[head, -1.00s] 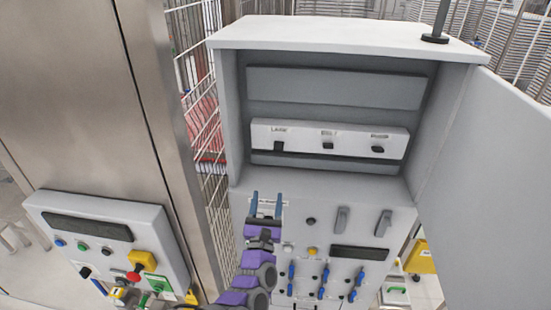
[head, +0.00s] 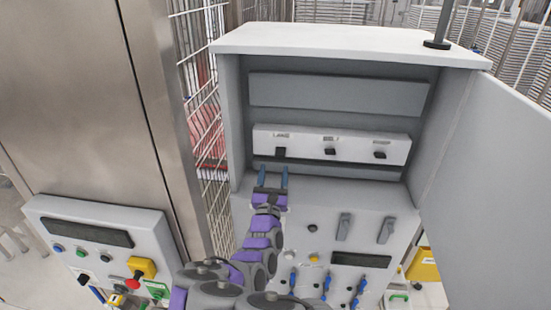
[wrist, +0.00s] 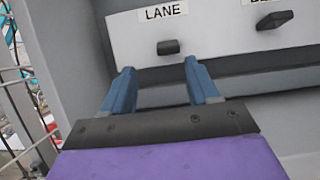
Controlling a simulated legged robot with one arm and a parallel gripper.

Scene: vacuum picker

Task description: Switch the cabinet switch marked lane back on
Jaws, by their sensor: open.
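The open grey cabinet (head: 228,110) holds a white switch strip (head: 304,147) with three dark switches. The lane switch (head: 280,153) is the leftmost, under a label reading LANE; it also shows in the wrist view (wrist: 168,47) as a dark stub. In the head view it hangs lower than the other two switches. My gripper (head: 273,171) is open, its two blue fingers pointing at the strip from just below the lane switch. In the wrist view the fingers (wrist: 160,78) stand apart, with the switch above and between their tips, not touching it.
The middle switch (head: 329,151) and right switch (head: 379,155) sit along the same strip. The cabinet door (head: 490,170) stands open at the right. A wire fence (head: 205,120) and steel column are at the left. Knobs and blue levers (head: 327,280) are below.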

